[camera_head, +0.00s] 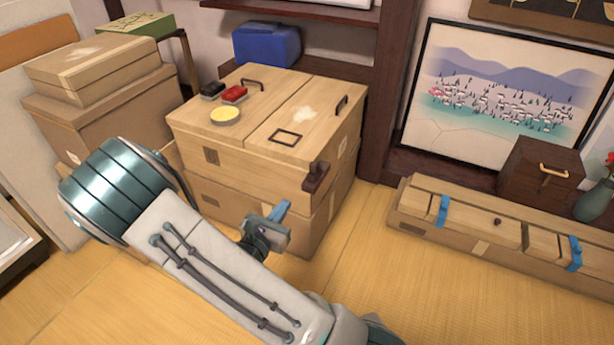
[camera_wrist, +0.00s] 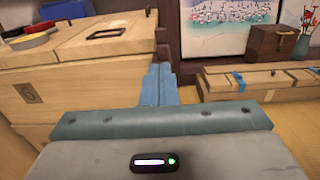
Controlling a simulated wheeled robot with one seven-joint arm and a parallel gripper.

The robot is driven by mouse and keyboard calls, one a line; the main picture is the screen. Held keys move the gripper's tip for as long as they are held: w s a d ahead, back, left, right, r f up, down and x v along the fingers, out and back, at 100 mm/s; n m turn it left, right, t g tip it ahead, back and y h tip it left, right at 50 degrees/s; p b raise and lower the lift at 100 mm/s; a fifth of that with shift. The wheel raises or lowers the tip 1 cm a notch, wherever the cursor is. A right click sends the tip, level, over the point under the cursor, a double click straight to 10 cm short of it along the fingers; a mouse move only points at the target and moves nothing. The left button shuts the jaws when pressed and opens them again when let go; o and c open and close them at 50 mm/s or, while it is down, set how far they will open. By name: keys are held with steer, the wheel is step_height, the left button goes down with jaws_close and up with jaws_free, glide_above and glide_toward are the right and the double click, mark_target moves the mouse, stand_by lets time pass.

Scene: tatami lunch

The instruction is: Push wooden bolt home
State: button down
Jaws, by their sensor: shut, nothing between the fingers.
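A dark brown wooden piece, which looks like the bolt (camera_head: 316,176), sits at the front right upper corner of the large wooden chest (camera_head: 228,163). It sticks out from the chest's side. In the wrist view, dark wood just behind my fingertips seems to be the same piece, largely hidden. My gripper (camera_head: 280,210) is shut and empty, its blue fingers together, in front of the chest and a little below and left of the bolt in the head view. The closed fingers also show in the wrist view (camera_wrist: 158,76). I cannot tell whether they touch anything.
The chest's lid carries a red box (camera_head: 234,94), a yellow round tin (camera_head: 225,116) and handles. A long low wooden box (camera_head: 470,238) with blue clasps lies to the right. Open tatami (camera_head: 362,268) lies between them.

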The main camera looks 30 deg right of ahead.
mark_target(311, 168)
steer(key=b+x, duration=0.4)
steer(key=x, duration=0.9)
steer(key=shift+f, duration=0.1)
steer(key=shift+w+d+b, duration=0.25)
steer(key=shift+d+b, duration=0.05)
steer(key=shift+d, duration=0.15)
steer(key=shift+w, duration=0.15)
